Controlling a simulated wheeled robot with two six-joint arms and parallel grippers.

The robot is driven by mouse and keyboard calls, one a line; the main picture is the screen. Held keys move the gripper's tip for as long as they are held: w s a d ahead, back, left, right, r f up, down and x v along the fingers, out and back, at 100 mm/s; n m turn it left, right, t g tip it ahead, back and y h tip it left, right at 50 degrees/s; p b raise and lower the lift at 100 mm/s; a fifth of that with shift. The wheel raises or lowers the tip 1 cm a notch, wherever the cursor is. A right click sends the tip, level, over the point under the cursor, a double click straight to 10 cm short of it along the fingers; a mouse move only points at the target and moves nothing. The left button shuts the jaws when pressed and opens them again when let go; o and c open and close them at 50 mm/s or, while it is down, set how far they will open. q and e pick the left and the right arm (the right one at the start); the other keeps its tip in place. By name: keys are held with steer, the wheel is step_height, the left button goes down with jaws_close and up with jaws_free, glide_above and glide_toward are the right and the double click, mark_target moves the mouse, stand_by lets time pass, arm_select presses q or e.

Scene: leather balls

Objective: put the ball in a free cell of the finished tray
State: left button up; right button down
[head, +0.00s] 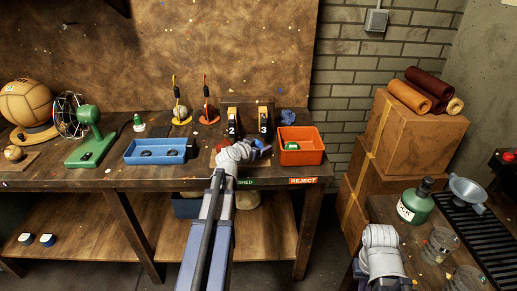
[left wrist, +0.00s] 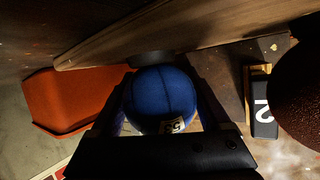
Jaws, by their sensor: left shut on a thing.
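My left gripper (left wrist: 165,100) is shut on a blue ball (left wrist: 162,92) with a small white number tag, seen between its fingers in the left wrist view. In the head view the left gripper (head: 262,148) is over the bench's front part, left of the orange tray, and the ball is mostly hidden there. A green label ending in "SHED" (head: 245,181) is on the bench edge just below the gripper. The finished tray and its cells are not clear behind my arm. My right arm shows at the lower right, but its fingertips cannot be made out.
The orange tray (head: 301,158) above the red REJECT label (head: 303,181) holds a green thing. A blue tray (head: 158,157) with dark round things is to the left. Number stands (head: 232,122) and (head: 264,121) are behind the gripper. A wooden board (left wrist: 190,32) crosses close above the ball.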

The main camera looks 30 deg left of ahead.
arm_select(q)
steer(key=shift+f, duration=0.15)
steer(key=o, duration=1.3)
steer(key=shift+s+r, duration=0.1)
steer(key=shift+r, duration=0.2)
steer(key=p+v, duration=0.4)
steer(key=v, duration=0.7)
steer(key=shift+s+r, duration=0.1)
steer(key=shift+s, duration=0.25)
